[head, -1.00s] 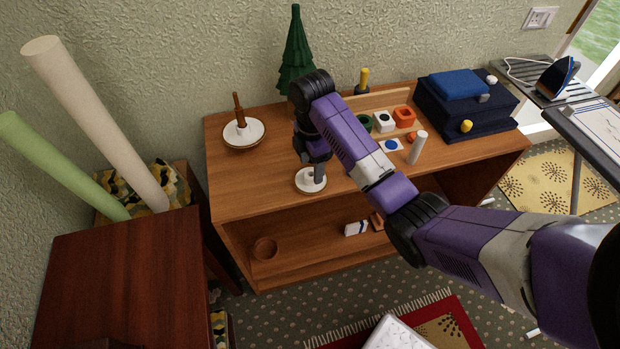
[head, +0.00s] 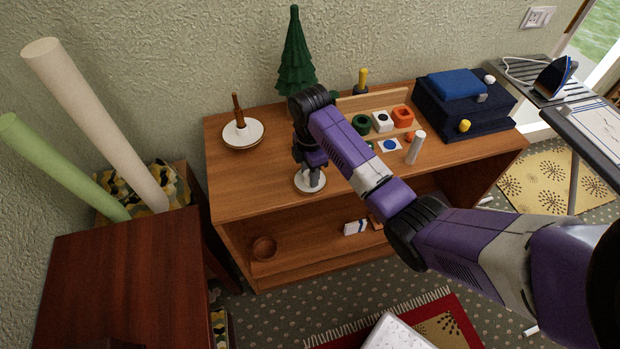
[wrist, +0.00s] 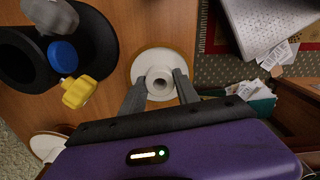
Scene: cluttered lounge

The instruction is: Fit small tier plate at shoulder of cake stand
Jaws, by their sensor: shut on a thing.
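The small tier plate (head: 301,187) is a white disc with a thin brown rim. It appears flat at the front of the wooden cabinet top. In the wrist view the plate (wrist: 148,64) has a raised round collar with a hole. My gripper (head: 313,177) points down over it, and in the wrist view its fingers (wrist: 160,86) stand on either side of the collar, shut on it. The cake stand (head: 257,134) is upright at the back left of the cabinet top. It has a wide white plate and a brown post that narrows toward the top.
A green tree (head: 295,60) stands behind my arm. A board with coloured rings and blocks (head: 383,121), a white cylinder (head: 416,146) and a navy box (head: 465,118) occupy the right. Bare wood lies between the small plate and the stand.

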